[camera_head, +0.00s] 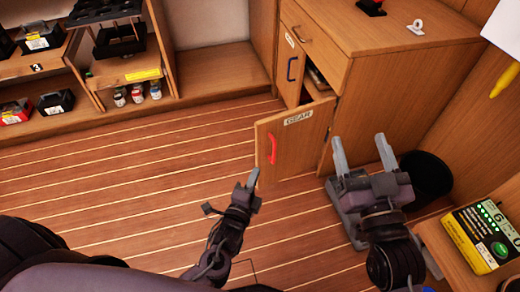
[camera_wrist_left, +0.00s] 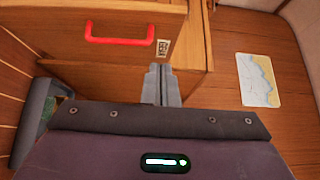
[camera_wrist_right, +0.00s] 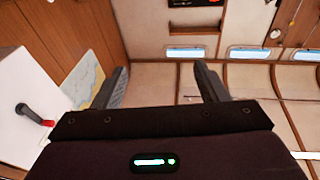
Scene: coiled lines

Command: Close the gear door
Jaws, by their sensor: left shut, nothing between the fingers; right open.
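The gear door (camera_head: 297,137) stands swung open from the wooden cabinet, with a GEAR label and a red handle (camera_head: 272,149). The door (camera_wrist_left: 60,12) and its red handle (camera_wrist_left: 120,41) also show in the left wrist view. My left gripper (camera_head: 253,178) is shut and empty, close to the door's lower free corner, below the handle. I cannot tell whether it touches the door. My right gripper (camera_head: 361,151) is open and empty, right of the door, in front of the cabinet side. The right wrist view shows its spread fingers (camera_wrist_right: 163,85), with no door there.
A dark bin (camera_head: 427,178) stands right of my right gripper. A yellow-black box (camera_head: 480,238) sits on a ledge at the lower right. The floor (camera_head: 130,175) left of the door is clear.

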